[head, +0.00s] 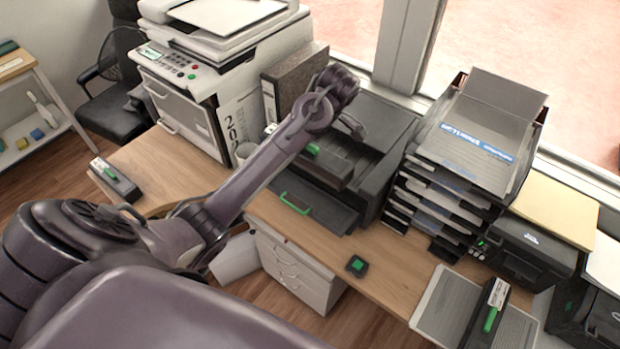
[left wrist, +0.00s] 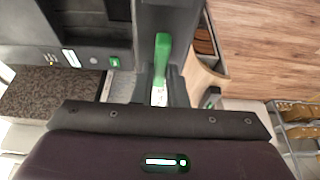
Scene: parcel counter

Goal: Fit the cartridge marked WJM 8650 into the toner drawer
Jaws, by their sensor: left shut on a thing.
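My left gripper (head: 322,138) reaches over the dark printer at the window and is shut on a black toner cartridge (head: 332,171) with a green grip. The cartridge appears to be above the open toner drawer (head: 328,212), which has a green handle (head: 295,203); I cannot tell whether they touch. The left wrist view shows the green grip (left wrist: 162,55) and part of a white label (left wrist: 158,96), too small to read. The fingertips are mostly hidden. Other cartridges lie at the desk's left end (head: 118,181) and far right (head: 483,322); their markings are unreadable. My right gripper is not in view.
A large white copier (head: 190,85) and a grey binder (head: 295,80) stand left of the printer. A stack of paper trays (head: 440,190) stands close on its right. A small black box with a green top (head: 357,266) sits on mostly clear desk in front.

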